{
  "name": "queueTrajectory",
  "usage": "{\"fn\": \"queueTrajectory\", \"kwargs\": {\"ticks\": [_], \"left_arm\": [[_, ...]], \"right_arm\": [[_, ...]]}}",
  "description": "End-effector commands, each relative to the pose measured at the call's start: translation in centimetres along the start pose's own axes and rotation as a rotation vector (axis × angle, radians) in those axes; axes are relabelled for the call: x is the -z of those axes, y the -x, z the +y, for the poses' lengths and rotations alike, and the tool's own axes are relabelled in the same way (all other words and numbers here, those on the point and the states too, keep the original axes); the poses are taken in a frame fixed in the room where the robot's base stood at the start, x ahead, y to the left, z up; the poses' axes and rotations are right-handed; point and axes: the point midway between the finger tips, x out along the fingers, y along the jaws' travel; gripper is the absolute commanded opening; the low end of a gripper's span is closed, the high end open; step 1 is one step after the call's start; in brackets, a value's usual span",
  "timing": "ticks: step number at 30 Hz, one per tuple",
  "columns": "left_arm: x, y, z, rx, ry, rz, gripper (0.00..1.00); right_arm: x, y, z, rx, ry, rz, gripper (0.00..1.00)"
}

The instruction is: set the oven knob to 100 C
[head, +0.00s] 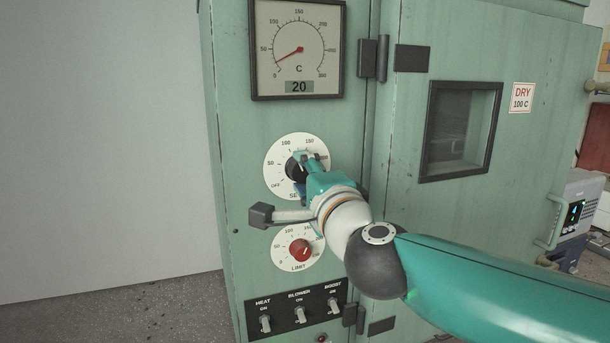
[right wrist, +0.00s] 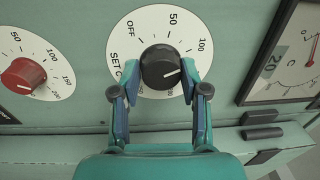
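The black oven knob (right wrist: 161,67) sits on a white SET C dial (right wrist: 130,27). In the head view the dial (head: 276,150) is partly covered by my right gripper (head: 305,164). In the right wrist view the fingers of this gripper (right wrist: 160,74) are on both sides of the knob, their tips against its edges. My left gripper is not in view.
The gauge (head: 298,75) above reads 20. The red LIMIT knob (head: 299,250) is just below, near my arm. HEAT, BLOWER and BOOST switches (head: 299,314) are lower. A dark-ended handle (head: 262,215) sticks out left. The windowed door (head: 458,130) is right, with a DRY 100 C label (head: 522,98).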

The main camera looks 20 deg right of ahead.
Motion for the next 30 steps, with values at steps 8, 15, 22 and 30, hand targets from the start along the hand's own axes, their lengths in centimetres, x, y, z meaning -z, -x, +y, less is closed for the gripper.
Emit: {"fn": "queueTrajectory", "kwargs": {"ticks": [8,15,22,30], "left_arm": [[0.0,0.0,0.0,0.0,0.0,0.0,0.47],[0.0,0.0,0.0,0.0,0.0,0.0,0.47],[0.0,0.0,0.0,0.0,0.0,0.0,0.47],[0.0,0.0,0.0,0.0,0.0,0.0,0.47]], "right_arm": [[0.0,0.0,0.2,-0.003,0.001,-0.001,0.67],[-0.1,0.3,0.1,-0.001,0.002,-0.002,0.67],[-0.1,3.3,0.0,0.001,0.002,-0.004,0.67],[-0.1,8.7,0.1,0.001,0.0,-0.004,0.67]]}}
